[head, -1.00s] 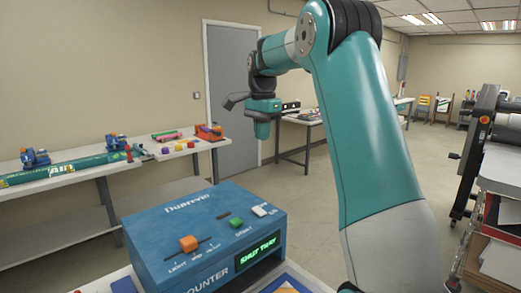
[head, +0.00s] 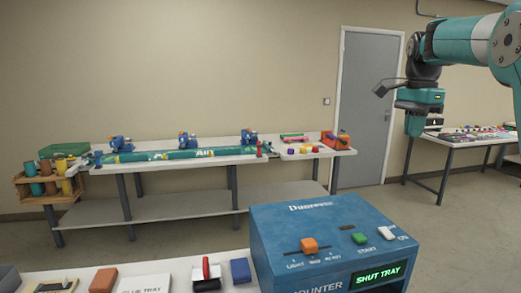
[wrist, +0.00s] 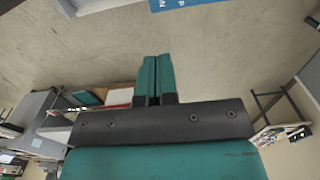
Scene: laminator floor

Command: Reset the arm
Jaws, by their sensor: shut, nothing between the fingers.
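My teal arm reaches in from the right edge of the head view. No object touches the fingers.
A blue counter machine (head: 325,240) with an orange slider and a green "SHUT TRAY" display stands in front. A worktable (head: 130,283) with small blocks is to its left. A long bench (head: 225,160) lines the wall. A second table (head: 470,145) stands at right.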

